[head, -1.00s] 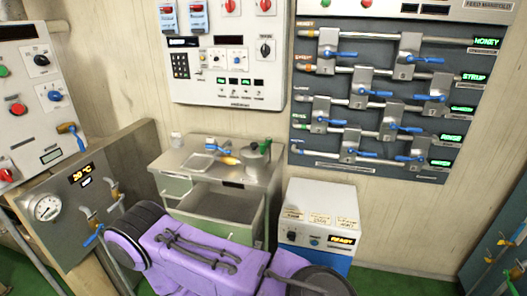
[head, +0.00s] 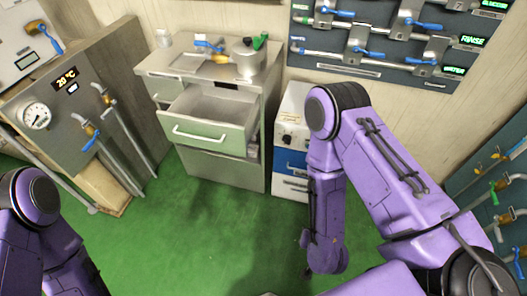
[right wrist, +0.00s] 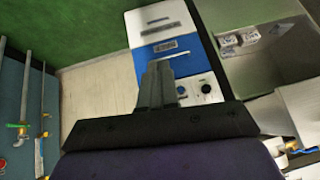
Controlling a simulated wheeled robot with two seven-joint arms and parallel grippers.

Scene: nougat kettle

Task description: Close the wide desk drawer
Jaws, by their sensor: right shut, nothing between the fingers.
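The wide desk drawer (head: 207,131) is pulled out of the metal desk (head: 160,62). Its pale green front has a white bar handle (head: 206,136), and its inside is partly visible. In the right wrist view the open drawer (right wrist: 262,72) is at the upper right, with small white boxes inside. My right gripper (right wrist: 160,82) is shut and empty, pointing toward the blue and white cabinet and apart from the drawer. In the head view my right arm hangs right of the desk. My left arm shows at the lower left, but its gripper is out of frame.
A white and blue cabinet (head: 292,130) stands right of the desk, partly behind my right arm. A kettle (head: 246,58) stands on the desk top. A gauge panel with pipes (head: 70,100) is at the left. Green floor (head: 190,230) is clear before the drawer.

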